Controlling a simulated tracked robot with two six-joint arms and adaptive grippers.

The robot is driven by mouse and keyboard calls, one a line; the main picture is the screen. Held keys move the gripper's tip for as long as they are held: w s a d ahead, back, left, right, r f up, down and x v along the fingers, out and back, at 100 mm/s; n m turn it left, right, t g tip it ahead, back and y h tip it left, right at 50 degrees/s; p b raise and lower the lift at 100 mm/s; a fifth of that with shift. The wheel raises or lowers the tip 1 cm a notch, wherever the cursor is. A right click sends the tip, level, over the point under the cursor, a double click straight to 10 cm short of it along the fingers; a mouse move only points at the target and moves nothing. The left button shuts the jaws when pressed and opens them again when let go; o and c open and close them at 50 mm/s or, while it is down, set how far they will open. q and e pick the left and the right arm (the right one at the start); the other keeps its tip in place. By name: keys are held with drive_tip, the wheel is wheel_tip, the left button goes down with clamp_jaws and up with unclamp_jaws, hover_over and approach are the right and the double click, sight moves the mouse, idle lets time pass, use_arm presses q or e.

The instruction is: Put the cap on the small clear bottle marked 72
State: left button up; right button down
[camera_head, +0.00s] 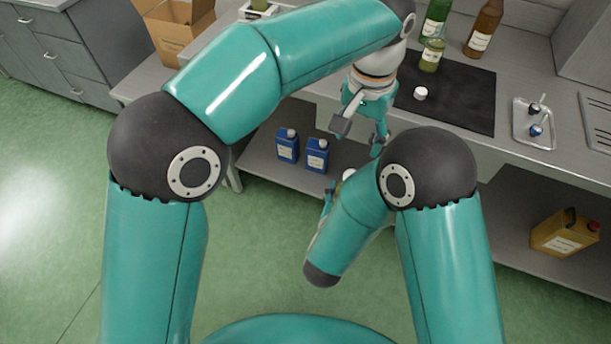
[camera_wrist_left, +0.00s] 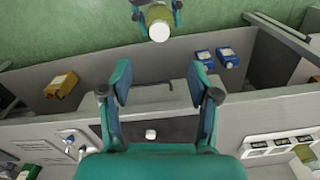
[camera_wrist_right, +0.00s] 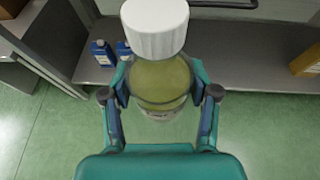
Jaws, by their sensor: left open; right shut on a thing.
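My left gripper (camera_head: 361,130) is open and empty, in front of the bench edge; its spread fingers (camera_wrist_left: 160,85) show in the left wrist view. My right gripper (camera_wrist_right: 160,92) is shut on a small clear bottle (camera_wrist_right: 160,82) of yellowish liquid. A white ribbed cap (camera_wrist_right: 155,28) shows at that bottle's top; I cannot tell how firmly it sits. The bottle also shows in the left wrist view (camera_wrist_left: 158,20). In the head view my arm mostly hides it. Another white cap (camera_head: 420,93) lies on the black mat (camera_head: 465,100). No label number is legible.
A small greenish bottle (camera_head: 430,57), a green bottle (camera_head: 436,18) and a brown bottle (camera_head: 484,28) stand behind the cap. A tray (camera_head: 521,128) with small items is right of the mat. Blue containers (camera_head: 317,155) and a yellow can (camera_head: 564,233) stand on the lower shelf.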

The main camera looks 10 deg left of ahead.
use_arm(q)
drive_tip(key=a+f+h, duration=0.1)
drive_tip(key=a+f, duration=0.3)
drive_tip(key=f, duration=0.4)
drive_tip(key=w+a+f+g+h, duration=0.1)
drive_tip(key=a+f, duration=0.2)
drive_tip(key=f, duration=0.6)
drive_tip(key=a+f+h, duration=0.1)
drive_tip(key=a+f, duration=0.3)
drive_tip(key=f, duration=0.4)
drive_tip(key=s+a+f+n, duration=0.3)
drive_tip(key=s+f, duration=0.3)
drive_tip(key=s, duration=0.3)
drive_tip(key=s+a+f+n+t+h, duration=0.1)
drive_tip(key=s+f+n, duration=0.3)
drive_tip(key=s, duration=0.6)
wheel_tip(320, 180, down, 2)
drive_tip(key=shift+a+f+n+t, duration=0.2)
drive_tip(key=shift+a+n+t, duration=0.15)
drive_tip(key=shift+a, duration=0.55)
use_arm(e)
drive_tip(key=shift+r, duration=0.1)
